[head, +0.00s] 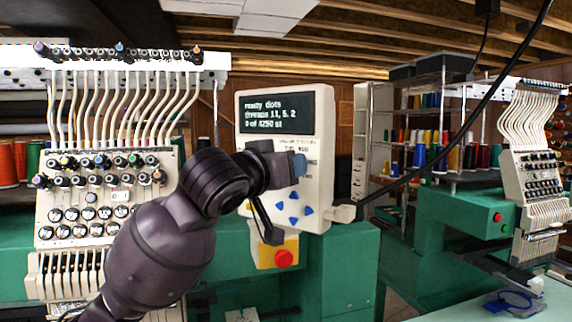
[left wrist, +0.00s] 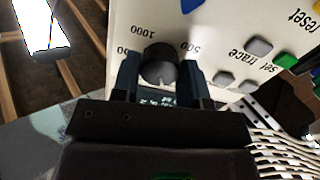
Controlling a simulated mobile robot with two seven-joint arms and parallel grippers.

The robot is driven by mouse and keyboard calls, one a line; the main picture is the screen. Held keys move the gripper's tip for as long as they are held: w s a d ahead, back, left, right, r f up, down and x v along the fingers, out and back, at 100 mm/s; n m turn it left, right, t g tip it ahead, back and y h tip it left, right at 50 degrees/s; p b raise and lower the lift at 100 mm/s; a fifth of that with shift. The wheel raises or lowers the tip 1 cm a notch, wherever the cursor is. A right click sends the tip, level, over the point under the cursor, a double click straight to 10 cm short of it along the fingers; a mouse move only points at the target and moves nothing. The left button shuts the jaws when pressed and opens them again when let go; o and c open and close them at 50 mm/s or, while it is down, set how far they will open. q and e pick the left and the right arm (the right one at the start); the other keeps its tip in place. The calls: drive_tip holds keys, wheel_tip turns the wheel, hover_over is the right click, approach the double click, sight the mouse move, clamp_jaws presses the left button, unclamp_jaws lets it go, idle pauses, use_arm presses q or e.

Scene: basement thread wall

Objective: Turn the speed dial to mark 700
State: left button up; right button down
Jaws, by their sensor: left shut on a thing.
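The speed dial (left wrist: 160,63) is a dark round knob on the white control panel (head: 325,115). My left gripper (left wrist: 160,82) is shut on the dial, one finger on each side of it. In the left wrist view the printed marks 1000 and 500 show beside the dial, and another mark at the left is partly cut off. I cannot tell which mark the dial's pointer meets. In the head view my left gripper (head: 303,164) is at the panel below the screen and hides the dial. My right gripper is not in view.
Blue arrow buttons (head: 293,208) lie below my gripper, and a red stop button (head: 283,258) sits on a yellow box beneath. Grey buttons (left wrist: 259,47) and a green one (left wrist: 285,61) are near the dial. A threaded embroidery head (head: 95,190) stands at left.

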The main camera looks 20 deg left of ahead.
use_arm(q)
drive_tip(key=shift+f, duration=0.1)
drive_tip(key=o, duration=0.9)
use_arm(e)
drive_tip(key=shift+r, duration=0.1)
use_arm(q)
drive_tip(key=shift+b+v, duration=0.45)
drive_tip(key=shift+v, duration=4.95)
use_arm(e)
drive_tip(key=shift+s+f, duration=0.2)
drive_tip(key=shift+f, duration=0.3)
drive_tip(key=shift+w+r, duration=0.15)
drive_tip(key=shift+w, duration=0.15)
